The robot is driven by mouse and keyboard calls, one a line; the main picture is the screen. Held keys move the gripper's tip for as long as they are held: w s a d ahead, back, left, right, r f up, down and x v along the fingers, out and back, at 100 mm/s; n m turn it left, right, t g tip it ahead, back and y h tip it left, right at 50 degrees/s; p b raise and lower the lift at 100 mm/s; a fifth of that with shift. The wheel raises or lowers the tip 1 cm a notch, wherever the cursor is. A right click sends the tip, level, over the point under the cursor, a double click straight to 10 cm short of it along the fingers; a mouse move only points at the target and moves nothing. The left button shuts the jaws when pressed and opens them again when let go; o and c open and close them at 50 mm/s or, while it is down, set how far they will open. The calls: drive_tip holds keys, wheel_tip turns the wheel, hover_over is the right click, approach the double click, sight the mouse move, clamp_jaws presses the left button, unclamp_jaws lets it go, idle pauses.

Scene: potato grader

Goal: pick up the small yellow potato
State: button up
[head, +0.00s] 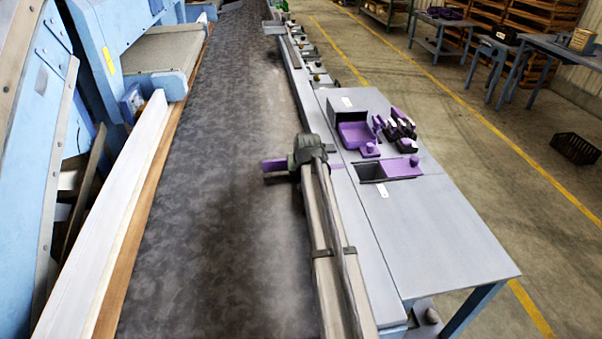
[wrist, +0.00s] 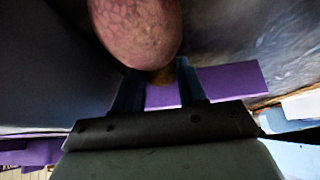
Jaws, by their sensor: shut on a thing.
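My gripper (head: 279,172) is over the dark belt in the head view, near its right edge. The gripper is shut on the small one. Whether the large potato touches it or the fingers, I cannot tell. I cannot make out either potato in the head view.
A purple strip (wrist: 230,83) lies behind the fingers. The mottled belt (head: 222,120) is otherwise clear. Along its right stands a grey table (head: 440,245) with a purple tray (head: 355,134), a dark recess and several small purple and black items. A white rail (head: 100,225) edges the left.

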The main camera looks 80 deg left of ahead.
wheel_tip(320, 180, up, 7)
drive_tip(key=shift+s+d+f, duration=0.1)
drive_tip(key=s+d, duration=1.2)
drive_tip(key=d, duration=0.3)
drive_tip(key=w+a+r, duration=0.3)
drive_tip(key=w+a, duration=0.5)
drive_tip(key=w, duration=0.3)
drive_tip(key=w+a+r, duration=0.3)
drive_tip(key=w+a, duration=0.4)
drive_tip(key=w, duration=0.4)
drive_tip(key=w+a+r, duration=0.3)
drive_tip(key=w+a, duration=0.5)
drive_tip(key=w, duration=0.3)
drive_tip(key=shift+s+f, duration=0.15)
drive_tip(key=shift+f, duration=2.55)
